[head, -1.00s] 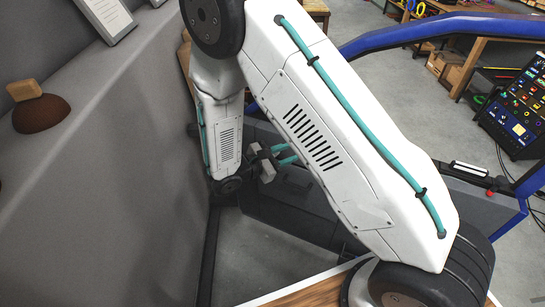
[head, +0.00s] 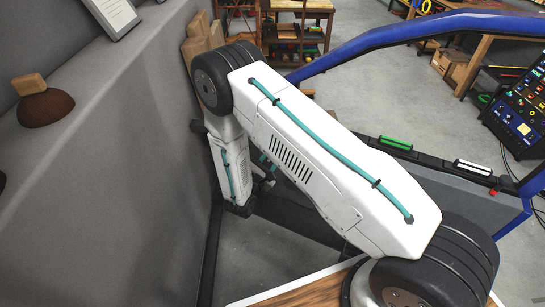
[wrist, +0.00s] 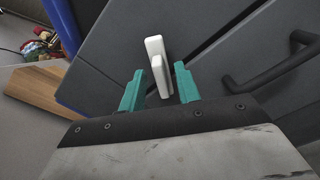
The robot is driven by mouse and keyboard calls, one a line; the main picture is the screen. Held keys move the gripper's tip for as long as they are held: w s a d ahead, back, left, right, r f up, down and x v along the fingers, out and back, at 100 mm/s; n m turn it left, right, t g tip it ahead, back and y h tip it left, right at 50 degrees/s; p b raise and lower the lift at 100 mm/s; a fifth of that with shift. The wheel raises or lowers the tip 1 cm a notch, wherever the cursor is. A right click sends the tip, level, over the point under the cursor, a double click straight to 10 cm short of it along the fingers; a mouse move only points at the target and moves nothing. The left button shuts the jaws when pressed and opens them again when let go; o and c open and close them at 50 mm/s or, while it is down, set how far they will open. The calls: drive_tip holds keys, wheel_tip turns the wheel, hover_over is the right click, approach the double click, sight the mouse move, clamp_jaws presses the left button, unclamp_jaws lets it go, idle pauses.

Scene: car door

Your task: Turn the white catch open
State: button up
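In the wrist view, the white catch (wrist: 154,49), a plate with a short lever, sits on a dark grey panel of the car door (wrist: 110,55). My gripper (wrist: 158,76) is open. Its two teal fingers stand to the left and right of the catch's lever, with a gap on each side. In the head view, the white arm hides most of my gripper and that part of the door (head: 510,208). I cannot tell there how close the fingers are to the panel.
A black pull handle (wrist: 283,68) is to the right of the catch. On the door's top ledge lie a green bar (head: 395,143) and a white bar (head: 473,167). The blue door frame (head: 400,32) arches behind. A grey wall-like surface (head: 120,150) is at left.

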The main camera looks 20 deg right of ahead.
drive_tip(key=shift+x, duration=0.85)
clamp_jaws()
drive_tip(key=shift+m, duration=0.4)
drive_tip(key=m, duration=0.5)
drive_tip(key=shift+s+f, duration=0.1)
drive_tip(key=m, duration=0.5)
drive_tip(key=shift+d+f+m, duration=0.1)
drive_tip(key=shift+f+m, duration=0.05)
drive_tip(key=shift+m, duration=0.25)
